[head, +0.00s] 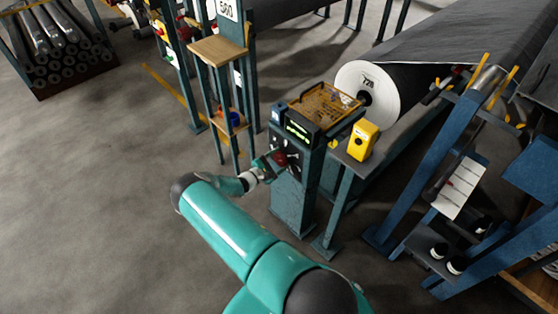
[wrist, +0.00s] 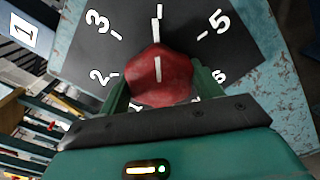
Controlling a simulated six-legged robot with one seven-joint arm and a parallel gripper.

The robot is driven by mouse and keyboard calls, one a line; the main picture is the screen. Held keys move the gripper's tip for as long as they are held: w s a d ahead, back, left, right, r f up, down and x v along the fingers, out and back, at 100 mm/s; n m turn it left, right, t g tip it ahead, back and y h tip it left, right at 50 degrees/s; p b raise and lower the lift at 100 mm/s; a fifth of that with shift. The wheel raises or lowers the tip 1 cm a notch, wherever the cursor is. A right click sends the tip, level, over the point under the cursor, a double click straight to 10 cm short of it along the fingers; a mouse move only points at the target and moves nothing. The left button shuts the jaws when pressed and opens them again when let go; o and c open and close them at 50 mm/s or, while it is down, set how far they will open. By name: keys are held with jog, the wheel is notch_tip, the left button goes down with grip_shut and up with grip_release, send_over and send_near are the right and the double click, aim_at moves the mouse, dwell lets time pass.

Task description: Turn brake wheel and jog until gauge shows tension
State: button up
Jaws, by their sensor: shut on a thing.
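In the wrist view a red knob (wrist: 158,78) with a white pointer line sits on a black dial plate (wrist: 190,22) with white numbers. The pointer line points up the picture, to a mark between 3 and 5. My gripper (wrist: 160,98) is shut on the red knob, a finger on each side of it. In the head view my gripper (head: 262,170) reaches the front of a teal control post (head: 293,195). A small display (head: 298,130) with green lettering is lit on top of the post; I cannot read it. I cannot make out a tension gauge.
A blue frame (head: 410,190) stands right. A wooden-topped stand (head: 216,50) is behind left.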

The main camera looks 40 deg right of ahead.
jog(key=shift+a+m, duration=0.1)
jog(key=shift+m, duration=1.2)
jog(key=shift+w, duration=0.1)
jog(key=o, duration=1)
jog(key=a, duration=1.3)
jog(key=shift+s+a+r, duration=0.1)
jog(key=shift+s+a, duration=0.1)
jog(key=shift+a, duration=0.15)
